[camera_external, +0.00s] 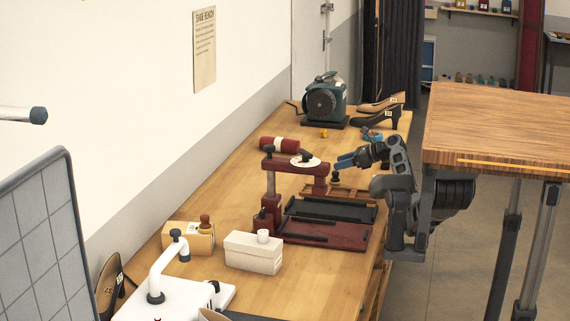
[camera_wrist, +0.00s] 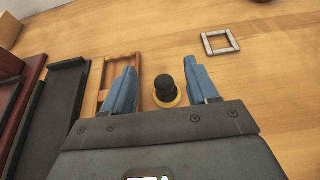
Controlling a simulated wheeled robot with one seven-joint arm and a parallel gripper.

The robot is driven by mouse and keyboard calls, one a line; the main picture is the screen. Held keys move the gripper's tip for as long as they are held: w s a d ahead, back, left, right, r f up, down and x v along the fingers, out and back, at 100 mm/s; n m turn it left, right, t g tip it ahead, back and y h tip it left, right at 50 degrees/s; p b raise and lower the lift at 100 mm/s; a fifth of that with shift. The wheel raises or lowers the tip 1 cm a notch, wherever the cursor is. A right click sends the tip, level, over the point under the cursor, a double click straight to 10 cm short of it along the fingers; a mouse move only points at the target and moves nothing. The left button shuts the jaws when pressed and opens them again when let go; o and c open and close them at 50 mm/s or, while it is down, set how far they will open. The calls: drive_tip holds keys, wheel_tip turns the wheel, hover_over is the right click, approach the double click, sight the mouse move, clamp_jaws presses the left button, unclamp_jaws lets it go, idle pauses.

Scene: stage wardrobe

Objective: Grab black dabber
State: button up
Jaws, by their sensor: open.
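The black dabber (camera_wrist: 165,87) has a black knob and a round tan base. It stands upright on the wooden table, between my two blue fingers in the wrist view, with visible gaps on both sides. In the external view the dabber (camera_external: 335,177) shows small, just below my fingertips. My gripper (camera_external: 343,161) is open and empty, reaching in from the right over the table edge. In the wrist view my gripper (camera_wrist: 162,70) points at the table with its fingers on either side of the dabber.
A wooden frame (camera_wrist: 102,74) lies close by my left-hand finger. A black tray (camera_wrist: 48,115) lies farther left. A small square frame (camera_wrist: 220,43) lies to the upper right. A dark red press (camera_external: 270,190) stands beside the dabber in the external view. Bare tabletop lies above the dabber in the wrist view.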

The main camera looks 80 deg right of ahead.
sight(337, 172)
wheel_tip(337, 172, down, 5)
drive_tip(key=shift+r+b, duration=0.2)
drive_tip(key=shift+b, duration=0.2)
drive_tip(key=shift+x, duration=1.1)
drive_tip(key=shift+w, duration=0.45)
drive_tip(key=shift+c, duration=0.4)
drive_tip(key=c, duration=1)
